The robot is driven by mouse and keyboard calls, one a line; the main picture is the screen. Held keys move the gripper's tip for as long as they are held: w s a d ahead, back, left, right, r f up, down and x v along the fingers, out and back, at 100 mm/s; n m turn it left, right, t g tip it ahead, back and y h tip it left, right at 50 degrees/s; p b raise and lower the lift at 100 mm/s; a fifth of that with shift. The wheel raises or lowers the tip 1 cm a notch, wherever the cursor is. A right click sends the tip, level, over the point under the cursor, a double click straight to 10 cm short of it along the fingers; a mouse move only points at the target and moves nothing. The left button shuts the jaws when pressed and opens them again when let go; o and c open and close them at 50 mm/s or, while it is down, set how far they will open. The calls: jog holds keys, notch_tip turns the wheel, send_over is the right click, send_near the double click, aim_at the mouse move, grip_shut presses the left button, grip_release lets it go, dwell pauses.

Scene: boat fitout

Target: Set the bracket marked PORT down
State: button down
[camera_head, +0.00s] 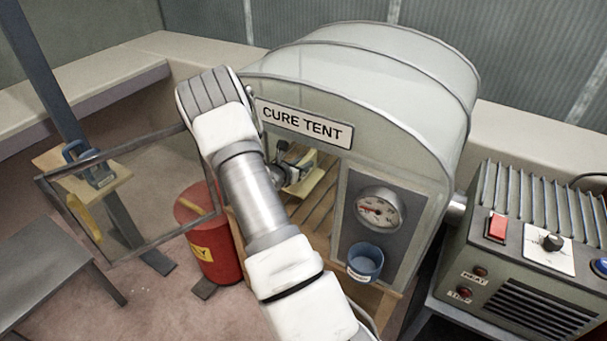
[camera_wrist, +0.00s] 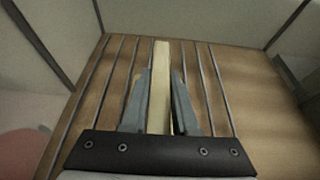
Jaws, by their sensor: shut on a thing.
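My gripper (camera_wrist: 161,76) is shut on a pale, cream-coloured bracket (camera_wrist: 160,58), held edge-on between its two grey fingers in the wrist view. No PORT mark can be read on it. In the head view my gripper (camera_head: 284,166) is inside the opening of the cure tent (camera_head: 375,75), and the pale bracket (camera_head: 308,182) shows beside it, partly hidden by my arm. Below the bracket in the wrist view is a wooden floor with dark parallel rods (camera_wrist: 212,88). I cannot tell whether the bracket touches the rods.
The tent's clear door (camera_head: 140,185) stands open at the left. A gauge (camera_head: 380,210) and a blue cup (camera_head: 365,262) are on the tent's front right. A heater unit (camera_head: 530,260) stands at the right. A blue clamp (camera_head: 95,168) sits at the left.

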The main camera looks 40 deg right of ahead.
aim_at(304, 174)
jog(key=shift+f+b, duration=0.6)
jog(key=shift+f, duration=1.15)
jog(key=shift+f, duration=0.25)
jog(key=c, duration=0.7)
grip_release()
jog(key=shift+r, duration=0.15)
